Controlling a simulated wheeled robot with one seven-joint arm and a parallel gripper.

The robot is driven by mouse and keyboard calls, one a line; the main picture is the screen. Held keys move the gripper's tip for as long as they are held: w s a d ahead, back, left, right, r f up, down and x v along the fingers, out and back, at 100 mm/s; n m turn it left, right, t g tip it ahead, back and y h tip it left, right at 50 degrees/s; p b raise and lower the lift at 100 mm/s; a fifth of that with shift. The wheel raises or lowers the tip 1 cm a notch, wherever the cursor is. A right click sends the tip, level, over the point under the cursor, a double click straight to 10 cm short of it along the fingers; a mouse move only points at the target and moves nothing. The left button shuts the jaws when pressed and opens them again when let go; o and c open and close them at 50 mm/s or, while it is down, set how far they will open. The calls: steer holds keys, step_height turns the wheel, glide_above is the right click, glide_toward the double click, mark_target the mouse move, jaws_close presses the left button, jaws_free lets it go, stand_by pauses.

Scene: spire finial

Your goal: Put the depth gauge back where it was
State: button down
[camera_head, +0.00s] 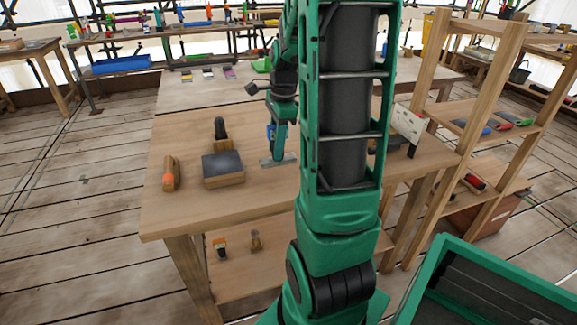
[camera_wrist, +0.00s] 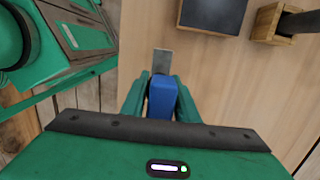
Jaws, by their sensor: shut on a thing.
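My gripper (camera_head: 278,150) points down over the wooden workbench (camera_head: 205,208), just right of a dark-topped block. In the wrist view my gripper (camera_wrist: 160,95) is shut on a blue-bodied tool with a grey metal end, which I take to be the depth gauge (camera_wrist: 162,100). Its blue body sits between the green fingers and its flat grey metal part (camera_wrist: 162,61) sticks out beyond them. In the head view the metal part is low over the bench top; I cannot tell whether it touches. My arm hides part of the bench.
The dark-topped wooden block (camera_head: 222,170) stands left of my gripper. Behind it is a wooden holder with an upright dark piece (camera_head: 220,130). A wooden tool with an orange end (camera_head: 170,174) lies at the left. A wooden shelf rack (camera_head: 478,120) stands right. The front bench is clear.

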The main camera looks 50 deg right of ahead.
mark_target(293, 156)
steer(key=s+d+f, duration=0.1)
steer(key=d, duration=0.1)
steer(key=s+d+f, duration=0.1)
steer(key=s, duration=0.1)
steer(key=shift+d+f, duration=0.35)
steer(key=shift+f, duration=0.25)
steer(key=shift+s+f, duration=0.1)
steer(key=shift+f, duration=1.8)
steer(key=c, duration=1.4)
jaws_free()
steer(key=shift+f, duration=0.1)
step_height(293, 156, up, 11)
steer(key=d, duration=0.1)
steer(key=s+a+n, duration=0.4)
steer(key=a+n, duration=0.2)
steer(key=s+a+f+n, duration=0.1)
steer(key=s+a+n, duration=0.4)
steer(key=n, duration=0.1)
steer(key=s+a+n+h, duration=0.1)
steer(key=s+a+n, duration=0.4)
steer(key=a+n, duration=0.1)
steer(key=shift+a+f+g, duration=0.15)
steer(key=shift+a+g, duration=0.15)
steer(key=shift+g, duration=0.1)
